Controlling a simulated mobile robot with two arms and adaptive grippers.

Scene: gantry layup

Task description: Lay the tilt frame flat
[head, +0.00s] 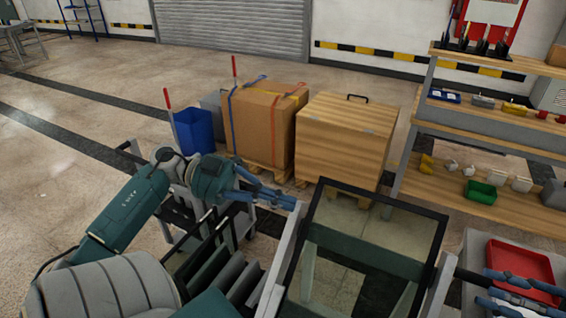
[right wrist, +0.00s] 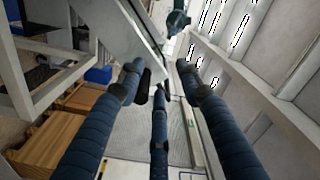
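The tilt frame (head: 440,222) is a black-rimmed glass panel between pale grey side rails. It stands tilted at the lower centre-right of the head view, its far edge raised. My left gripper (head: 286,202) reaches in from the left, its blue fingertips at the left rail; whether they close on it is unclear. My right gripper (head: 466,286) is at the right rail, fingers pointing left at it. In the right wrist view its blue fingers (right wrist: 160,82) are spread, with a grey rail end (right wrist: 140,45) near the left fingertip. I see no firm grip there.
A strapped cardboard box (head: 265,125) and a wooden crate (head: 345,140) stand beyond the frame, with a blue bin (head: 193,131) to their left. A shelf unit (head: 480,125) with small parts is at right. A red tray (head: 522,268) lies near my right gripper. Open floor lies left.

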